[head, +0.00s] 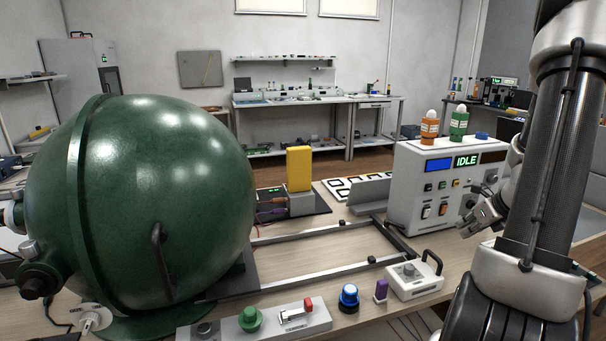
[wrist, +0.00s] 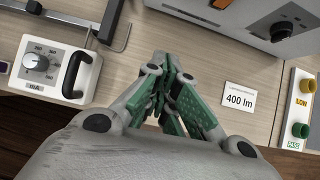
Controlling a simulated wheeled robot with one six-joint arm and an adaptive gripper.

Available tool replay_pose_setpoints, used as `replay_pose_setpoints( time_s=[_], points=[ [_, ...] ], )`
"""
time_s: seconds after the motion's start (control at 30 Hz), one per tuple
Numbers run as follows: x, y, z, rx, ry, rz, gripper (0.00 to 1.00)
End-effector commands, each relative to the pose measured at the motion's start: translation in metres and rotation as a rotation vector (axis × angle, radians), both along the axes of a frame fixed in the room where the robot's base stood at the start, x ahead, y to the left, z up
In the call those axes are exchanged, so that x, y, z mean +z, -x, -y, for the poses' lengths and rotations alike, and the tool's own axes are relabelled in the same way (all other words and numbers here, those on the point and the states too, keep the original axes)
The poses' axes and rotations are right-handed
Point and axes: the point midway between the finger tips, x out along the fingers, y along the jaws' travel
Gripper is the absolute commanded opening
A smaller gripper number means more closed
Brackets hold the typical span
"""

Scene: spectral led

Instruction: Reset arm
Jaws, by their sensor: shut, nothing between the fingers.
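My arm (head: 545,170) rises along the right side of the head view. My gripper (head: 472,226) shows there in front of the grey control box, partly hidden by the arm. In the wrist view my gripper (wrist: 165,72) points at the bench top, its green-padded fingers together at the tips with nothing between them. A white card reading "400 lm" (wrist: 239,99) lies to the right of the fingers, apart from them. A white mA meter box with a dial and black handle (wrist: 42,68) is to the left.
A grey control box (head: 425,190) shows "IDLE". A large green sphere (head: 165,190) fills the left. A blue button (head: 349,297), a green knob (head: 250,318) and a purple piece (head: 381,290) stand along the front. A yellow block (head: 299,168) stands behind the metal rails (head: 325,230).

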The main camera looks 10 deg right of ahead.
Motion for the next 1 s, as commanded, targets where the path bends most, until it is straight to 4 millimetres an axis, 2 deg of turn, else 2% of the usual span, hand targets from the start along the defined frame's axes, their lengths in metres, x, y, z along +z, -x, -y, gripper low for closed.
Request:
replay_pose_setpoints(
  time_s=[0.17, 0.23, 0.3, 0.37, 0.5, 0.67, 0.8, 0.9, 1.0],
  points=[
    [0.0, 0.003, -0.007, 0.163, 0.073, 0.006, 0.0],
    [-0.005, 0.015, -0.018, 0.327, 0.12, -0.009, 0.0],
    [-0.009, 0.036, -0.034, 0.535, 0.171, -0.027, 0.0],
    [0.0, 0.055, -0.049, 0.736, 0.235, -0.03, 0.0],
    [0.031, 0.085, -0.088, 1.2, 0.388, -0.02, 0.0],
    [0.072, 0.116, -0.127, 1.682, 0.563, -0.008, 0.0],
    [0.111, 0.145, -0.158, 2.126, 0.748, -0.012, 0.0],
    [0.138, 0.163, -0.175, 2.392, 0.896, -0.031, 0.0],
    [0.161, 0.174, -0.19, 2.56, 1.057, -0.054, 0.0]
  ],
)
